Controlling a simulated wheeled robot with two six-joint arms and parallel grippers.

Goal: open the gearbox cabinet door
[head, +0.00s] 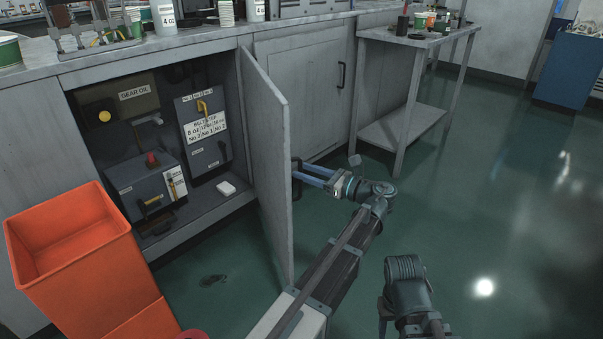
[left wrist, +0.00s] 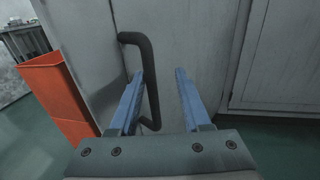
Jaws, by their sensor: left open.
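The grey gearbox cabinet door (head: 262,140) stands swung out from the open cabinet, its edge toward me. Its dark bar handle (left wrist: 152,90) is on the outer face; in the head view the handle (head: 297,178) is partly hidden by the door and the gripper. My left gripper (head: 303,174) is at the outer face, on the door's right side. In the left wrist view its blue fingers (left wrist: 159,72) are apart, and the handle bar passes close to the left finger. I cannot tell whether they touch. My right gripper is not in view.
Inside the cabinet are a gear oil box (head: 118,103), a labelled grey panel (head: 204,140) and a lower grey box (head: 140,183). An orange bin (head: 75,250) stands in front at left. A metal side table (head: 405,118) stands right of the cabinets.

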